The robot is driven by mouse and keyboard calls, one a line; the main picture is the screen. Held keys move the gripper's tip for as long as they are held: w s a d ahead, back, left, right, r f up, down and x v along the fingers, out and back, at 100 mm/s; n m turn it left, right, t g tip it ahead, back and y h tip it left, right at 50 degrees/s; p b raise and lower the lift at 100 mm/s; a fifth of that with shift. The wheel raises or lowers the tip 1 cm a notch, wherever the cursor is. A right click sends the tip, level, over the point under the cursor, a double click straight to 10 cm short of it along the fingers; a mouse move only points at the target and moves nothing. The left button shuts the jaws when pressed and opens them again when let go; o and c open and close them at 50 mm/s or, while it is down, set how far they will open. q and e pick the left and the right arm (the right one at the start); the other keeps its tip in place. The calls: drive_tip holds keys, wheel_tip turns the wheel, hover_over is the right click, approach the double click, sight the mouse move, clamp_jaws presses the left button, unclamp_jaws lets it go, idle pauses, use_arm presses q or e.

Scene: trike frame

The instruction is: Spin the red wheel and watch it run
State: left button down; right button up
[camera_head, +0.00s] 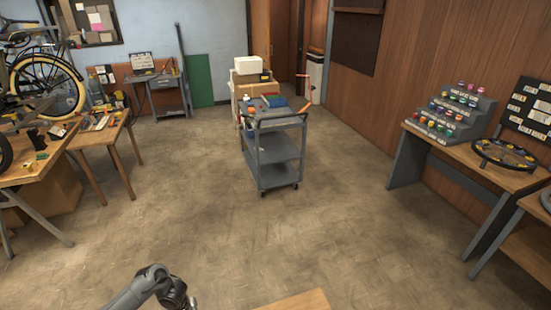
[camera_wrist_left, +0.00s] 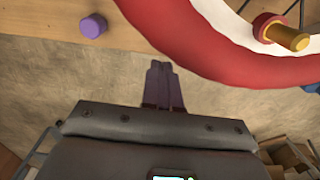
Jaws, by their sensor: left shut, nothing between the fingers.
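In the left wrist view, part of a red wheel (camera_wrist_left: 214,52) with a pale inner band curves across the top right. Thin dark spokes and a yellow-and-red peg (camera_wrist_left: 284,33) show inside its curve. The rest of the wheel is cut off by the frame. My left gripper (camera_wrist_left: 163,68) has its fingers together and empty, pointing up the picture just below and left of the rim. I cannot tell whether the fingertips touch it. In the head view only part of my arm shows at the bottom, and the wheel cannot be made out. My right gripper is not in view.
A purple cylinder (camera_wrist_left: 93,25) sits on a wooden surface (camera_wrist_left: 35,22) near the wheel. In the head view, a grey cart (camera_head: 275,155) stands mid-room, a wooden workbench (camera_head: 95,135) at left and a table (camera_head: 500,178) at right. The floor between is clear.

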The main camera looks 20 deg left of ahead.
use_arm(q)
drive_tip(key=w+d, duration=0.4)
drive_tip(key=d, duration=0.1)
wheel_tip(320, 180, up, 7)
drive_tip(key=w+a+p, duration=0.1)
drive_tip(key=p, duration=0.5)
drive_tip(key=shift+w, duration=0.2)
